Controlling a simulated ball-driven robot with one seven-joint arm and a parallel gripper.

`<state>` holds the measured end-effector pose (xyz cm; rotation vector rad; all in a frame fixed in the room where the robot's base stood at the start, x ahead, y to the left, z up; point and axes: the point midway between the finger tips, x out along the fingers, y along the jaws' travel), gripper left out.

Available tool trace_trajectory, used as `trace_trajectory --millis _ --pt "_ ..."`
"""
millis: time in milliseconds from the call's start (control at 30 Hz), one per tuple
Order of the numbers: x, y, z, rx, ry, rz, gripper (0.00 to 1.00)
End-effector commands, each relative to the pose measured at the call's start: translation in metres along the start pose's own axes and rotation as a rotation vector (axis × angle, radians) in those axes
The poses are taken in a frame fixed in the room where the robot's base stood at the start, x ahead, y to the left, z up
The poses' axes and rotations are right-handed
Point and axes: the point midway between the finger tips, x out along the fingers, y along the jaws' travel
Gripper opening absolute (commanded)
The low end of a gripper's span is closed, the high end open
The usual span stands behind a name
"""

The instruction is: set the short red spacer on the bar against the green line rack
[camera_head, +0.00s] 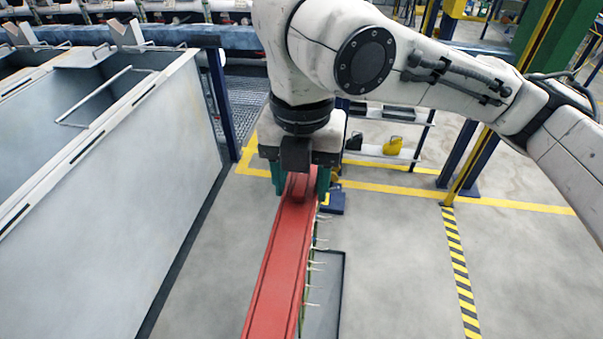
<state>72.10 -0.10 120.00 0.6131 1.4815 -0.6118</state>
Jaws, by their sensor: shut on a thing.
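My gripper (299,190) is in the middle of the view, pointing down, with its teal fingers shut on a red piece. A small raised red block (298,187) shows between the fingers. A long red beam (279,270) runs from under the gripper to the bottom edge. I cannot tell whether the block is part of the beam or a separate spacer. A thin green edge with pale hooks (314,267), likely the green line rack, shows along the beam's right side. Most of it is hidden under the beam, and no contact can be made out.
A large grey tank (165,170) stands close on the left. A shallow grey tray (326,300) lies right of the beam. A shelf with a yellow item (392,145) and a yellow-and-blue post (465,160) stand behind, right. The floor at right is clear.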

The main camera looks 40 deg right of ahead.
Motion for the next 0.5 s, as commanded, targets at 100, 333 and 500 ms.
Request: trace_trajectory --millis 100,333,500 --pt "0.012 0.0 0.0 0.0 0.0 0.0 0.15" --pt "0.028 0.0 0.0 0.0 0.001 0.0 0.15" --pt "0.037 0.0 0.0 0.0 -0.001 0.0 0.15"
